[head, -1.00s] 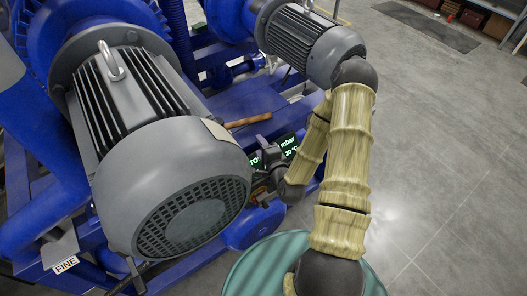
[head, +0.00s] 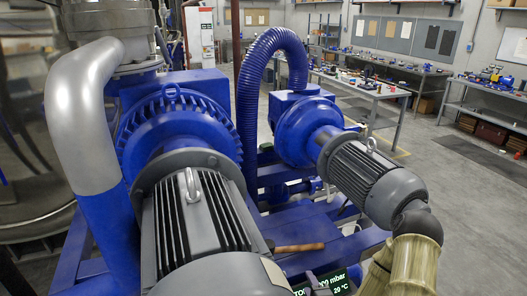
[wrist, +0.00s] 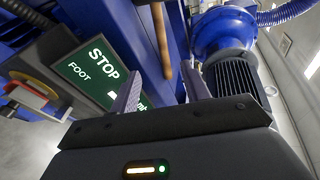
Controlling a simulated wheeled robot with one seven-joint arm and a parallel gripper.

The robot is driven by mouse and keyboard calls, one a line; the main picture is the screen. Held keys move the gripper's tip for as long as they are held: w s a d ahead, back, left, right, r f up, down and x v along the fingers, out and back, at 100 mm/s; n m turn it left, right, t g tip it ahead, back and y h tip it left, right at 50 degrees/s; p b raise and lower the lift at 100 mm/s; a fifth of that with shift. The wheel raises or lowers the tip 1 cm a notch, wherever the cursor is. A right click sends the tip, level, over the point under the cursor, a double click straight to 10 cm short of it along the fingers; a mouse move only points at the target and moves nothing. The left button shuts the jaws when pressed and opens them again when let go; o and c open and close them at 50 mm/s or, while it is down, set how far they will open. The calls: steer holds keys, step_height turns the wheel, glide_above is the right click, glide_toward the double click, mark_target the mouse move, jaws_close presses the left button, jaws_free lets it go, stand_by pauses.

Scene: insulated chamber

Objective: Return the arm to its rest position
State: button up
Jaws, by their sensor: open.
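My gripper (wrist: 162,72) shows in the wrist view with its two grey fingers apart and nothing between them. It is close to a green display panel (wrist: 92,66) that reads STOP and FOOT; the left finger covers part of the panel. The rest of the arm is cut off by the bottom edge.
A wooden handle (head: 299,247) lies on the blue frame and also shows beyond the fingers in the wrist view (wrist: 161,40). A large motor (head: 195,225) and a smaller motor (head: 372,180) flank it. Open grey floor (head: 470,215) lies to the right, with workbenches behind.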

steer(key=s+a+r+n+g+h, duration=0.1)
steer(key=s+a+r+n+g, duration=0.1)
steer(key=s+r+n+g, duration=1)
step_height(320, 180, up, 4)
steer(key=s+n, duration=0.2)
steer(key=n, duration=0.3)
steer(key=shift+r+h, duration=0.15)
steer(key=shift+h, duration=0.25)
stand_by(0.4)
